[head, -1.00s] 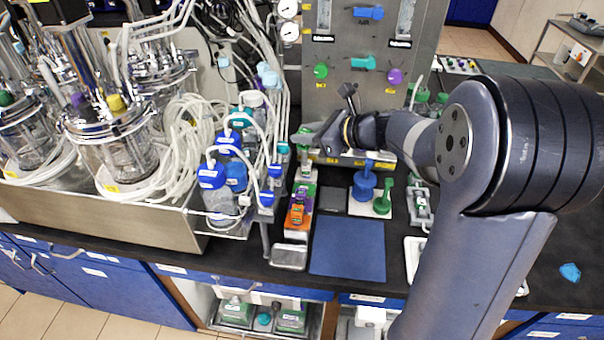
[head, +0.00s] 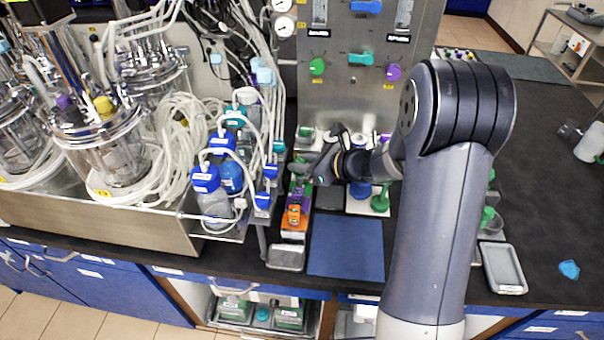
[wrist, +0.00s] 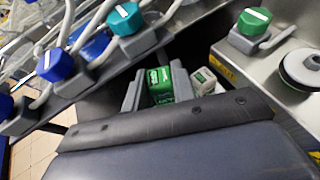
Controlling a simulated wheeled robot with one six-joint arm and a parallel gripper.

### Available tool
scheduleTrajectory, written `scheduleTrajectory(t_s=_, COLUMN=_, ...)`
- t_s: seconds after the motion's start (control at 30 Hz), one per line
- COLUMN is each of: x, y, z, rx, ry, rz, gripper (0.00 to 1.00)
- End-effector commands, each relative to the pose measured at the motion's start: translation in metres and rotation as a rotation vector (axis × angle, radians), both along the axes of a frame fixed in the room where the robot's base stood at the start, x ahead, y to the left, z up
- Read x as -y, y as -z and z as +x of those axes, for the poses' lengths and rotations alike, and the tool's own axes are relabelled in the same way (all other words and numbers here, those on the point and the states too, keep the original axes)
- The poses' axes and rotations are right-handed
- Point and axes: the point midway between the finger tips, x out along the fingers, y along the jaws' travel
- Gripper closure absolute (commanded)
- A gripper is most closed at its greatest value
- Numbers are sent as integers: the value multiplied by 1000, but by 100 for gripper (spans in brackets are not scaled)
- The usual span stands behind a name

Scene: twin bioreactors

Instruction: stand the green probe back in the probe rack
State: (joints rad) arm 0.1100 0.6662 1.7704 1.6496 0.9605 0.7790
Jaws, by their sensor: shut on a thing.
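In the head view a bit of green (head: 299,167) shows at the fingertips. The probe's lower end is hidden, so I cannot tell whether it is seated. An orange block (head: 293,217) and a purple block (head: 300,199) stand at the nearer part of the row.
Blue-capped bottles (head: 207,180) with tubing stand close on the left. A blue mat (head: 346,248) and a small metal tray (head: 286,257) lie in front. A green-handled item (head: 380,202) stands right of the gripper. A grey-white tray (head: 504,268) lies further right.

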Motion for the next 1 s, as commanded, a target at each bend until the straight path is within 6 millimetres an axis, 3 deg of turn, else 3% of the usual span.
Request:
scheduleTrajectory(t_s=0.3, x=0, y=38, z=0, rx=-3, ry=0, rz=1, gripper=99)
scheduleTrajectory(t_s=0.93, x=0, y=51, z=0, rx=1, ry=0, rz=-1, gripper=99)
scheduleTrajectory(t_s=0.97, x=0, y=49, z=0, rx=1, ry=0, rz=-1, gripper=72)
scheduleTrajectory(t_s=1.0, x=0, y=49, z=0, rx=1, ry=0, rz=-1, gripper=69)
